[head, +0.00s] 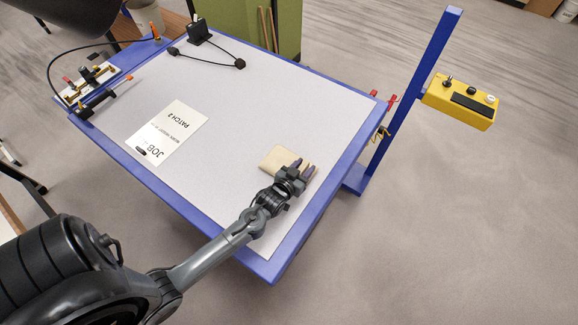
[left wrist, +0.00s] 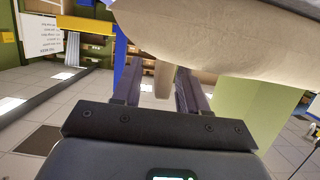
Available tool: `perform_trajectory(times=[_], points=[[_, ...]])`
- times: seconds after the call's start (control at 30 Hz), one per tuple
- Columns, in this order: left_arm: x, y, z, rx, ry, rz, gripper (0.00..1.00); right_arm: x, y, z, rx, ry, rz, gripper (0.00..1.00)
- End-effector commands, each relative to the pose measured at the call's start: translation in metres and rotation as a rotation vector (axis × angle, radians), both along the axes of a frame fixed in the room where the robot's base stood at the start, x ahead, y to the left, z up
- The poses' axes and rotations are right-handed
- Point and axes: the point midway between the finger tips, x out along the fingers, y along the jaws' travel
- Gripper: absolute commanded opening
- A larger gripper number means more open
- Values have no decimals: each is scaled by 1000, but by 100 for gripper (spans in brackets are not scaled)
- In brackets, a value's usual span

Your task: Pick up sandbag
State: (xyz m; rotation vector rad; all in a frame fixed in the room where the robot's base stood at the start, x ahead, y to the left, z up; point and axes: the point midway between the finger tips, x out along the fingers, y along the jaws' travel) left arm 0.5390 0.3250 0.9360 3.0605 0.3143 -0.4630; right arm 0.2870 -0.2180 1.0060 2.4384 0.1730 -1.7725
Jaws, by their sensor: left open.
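The sandbag (head: 273,158) is a small beige bag lying on the right part of the light grey tabletop. My left gripper (head: 300,167) is at its right side, with the fingers over or beside the bag and hiding part of it. In the left wrist view the sandbag (left wrist: 215,40) is large across the top. The two fingers of the left gripper (left wrist: 158,88) stand apart, with a narrow tan piece between them. I cannot tell whether they touch the bag. My right gripper is in neither view.
The blue-edged table (head: 235,120) holds a paper job sheet (head: 167,132), a black cable (head: 208,61) and a clamp fixture (head: 92,80) at the left. A blue post with a yellow control box (head: 460,103) stands off the right edge. The table middle is clear.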

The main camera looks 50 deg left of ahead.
Motion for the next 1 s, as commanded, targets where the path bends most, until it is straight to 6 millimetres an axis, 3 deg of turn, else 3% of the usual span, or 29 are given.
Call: perform_trajectory(times=[0.13,0.4,1.0], points=[[0,0,0,0,0,0,41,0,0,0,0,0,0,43],[0,0,0,0,0,0,0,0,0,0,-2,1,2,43],[0,0,0,0,-1,0,0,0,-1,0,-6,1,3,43]])
